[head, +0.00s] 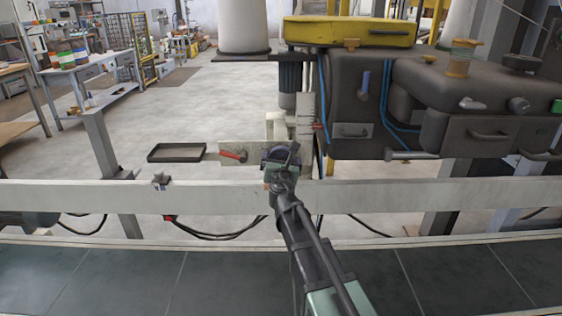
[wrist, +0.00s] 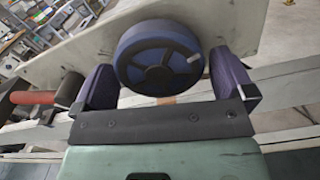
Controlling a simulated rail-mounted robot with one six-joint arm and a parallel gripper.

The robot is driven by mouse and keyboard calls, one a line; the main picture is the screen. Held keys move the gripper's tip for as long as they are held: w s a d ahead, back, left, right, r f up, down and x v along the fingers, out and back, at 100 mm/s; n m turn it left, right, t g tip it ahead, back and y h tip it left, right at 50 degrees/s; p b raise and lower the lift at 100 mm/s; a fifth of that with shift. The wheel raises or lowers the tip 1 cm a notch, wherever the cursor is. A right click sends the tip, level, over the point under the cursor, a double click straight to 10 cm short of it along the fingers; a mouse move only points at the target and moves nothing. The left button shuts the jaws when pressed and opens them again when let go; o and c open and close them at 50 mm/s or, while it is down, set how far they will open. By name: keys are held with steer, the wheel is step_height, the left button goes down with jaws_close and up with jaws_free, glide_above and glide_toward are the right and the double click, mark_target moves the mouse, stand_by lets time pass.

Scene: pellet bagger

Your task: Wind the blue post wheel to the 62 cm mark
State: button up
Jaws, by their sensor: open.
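The blue wheel (wrist: 162,57) is round and dark blue with dark spokes and a small pale mark at its right rim, seen in the wrist view. It sits on a pale plate (wrist: 90,55). My gripper (wrist: 165,82) is open, with one finger on each side of the wheel. I see no clear grip, and cannot tell whether either finger touches the rim. In the head view my gripper (head: 281,158) is at the pale plate beside the post, and it largely hides the wheel. No 62 cm mark or scale is readable in either view.
A red-handled lever (head: 232,155) is left of my gripper; its handle also shows in the wrist view (wrist: 32,97). A black tray (head: 177,152) lies further left. A pale rail (head: 420,193) crosses in front. Dark machine housing (head: 350,90) with blue hoses stands close on the right.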

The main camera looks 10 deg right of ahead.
steer(key=s+a, duration=0.2)
steer(key=s, duration=0.8)
